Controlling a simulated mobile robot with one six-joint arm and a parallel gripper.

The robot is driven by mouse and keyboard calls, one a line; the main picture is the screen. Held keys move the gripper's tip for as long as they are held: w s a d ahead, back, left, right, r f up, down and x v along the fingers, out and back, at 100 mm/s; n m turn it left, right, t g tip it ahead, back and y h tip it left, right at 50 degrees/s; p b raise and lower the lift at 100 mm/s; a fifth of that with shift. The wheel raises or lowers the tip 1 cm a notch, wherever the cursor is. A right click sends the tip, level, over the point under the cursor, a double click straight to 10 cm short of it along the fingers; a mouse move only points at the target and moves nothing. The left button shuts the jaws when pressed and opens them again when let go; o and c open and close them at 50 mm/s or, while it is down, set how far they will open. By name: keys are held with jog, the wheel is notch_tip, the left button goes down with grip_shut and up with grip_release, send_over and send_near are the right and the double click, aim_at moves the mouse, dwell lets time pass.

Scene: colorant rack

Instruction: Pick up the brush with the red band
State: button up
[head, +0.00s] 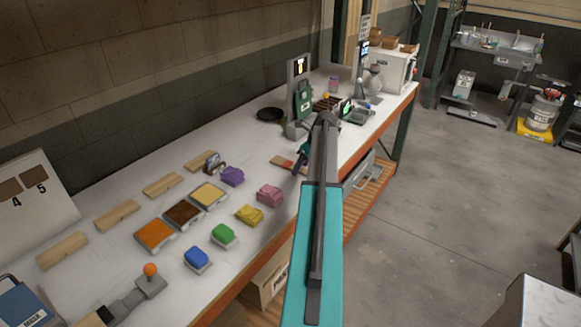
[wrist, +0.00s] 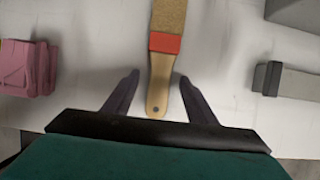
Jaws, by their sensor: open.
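The brush with the red band (wrist: 165,43) lies on the white bench in the wrist view. Its tan wooden handle with a small hole points down toward my gripper. Its wide tan part runs off the top edge. In the head view the brush (head: 283,161) lies on the bench, partly hidden by my arm. My gripper (wrist: 160,85) is open, with one dark finger on each side of the handle. The fingers are apart from the handle. I cannot tell how high they are above the bench.
A pink block (wrist: 27,68) is at the left in the wrist view, and a grey-handled tool (wrist: 290,81) at the right. In the head view, purple (head: 232,176) and yellow (head: 249,215) blocks are left of the brush. A dark round dish (head: 270,114) stands behind.

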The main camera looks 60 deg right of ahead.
jog(key=shift+f, duration=0.1)
jog(key=shift+c, duration=0.6)
jog(key=c, duration=1)
jog(key=shift+c, duration=0.2)
jog(key=shift+r+b, duration=1.05)
jog(key=shift+r, duration=0.8)
jog(key=s+a+b, duration=0.2)
jog(key=s+a, duration=0.2)
jog(key=s, duration=0.3)
jog(key=s+a+r+b, duration=0.1)
jog(key=s+a+b, duration=0.1)
jog(key=s+a, duration=0.2)
jog(key=shift+s+r, duration=0.25)
jog(key=shift+s, duration=1.2)
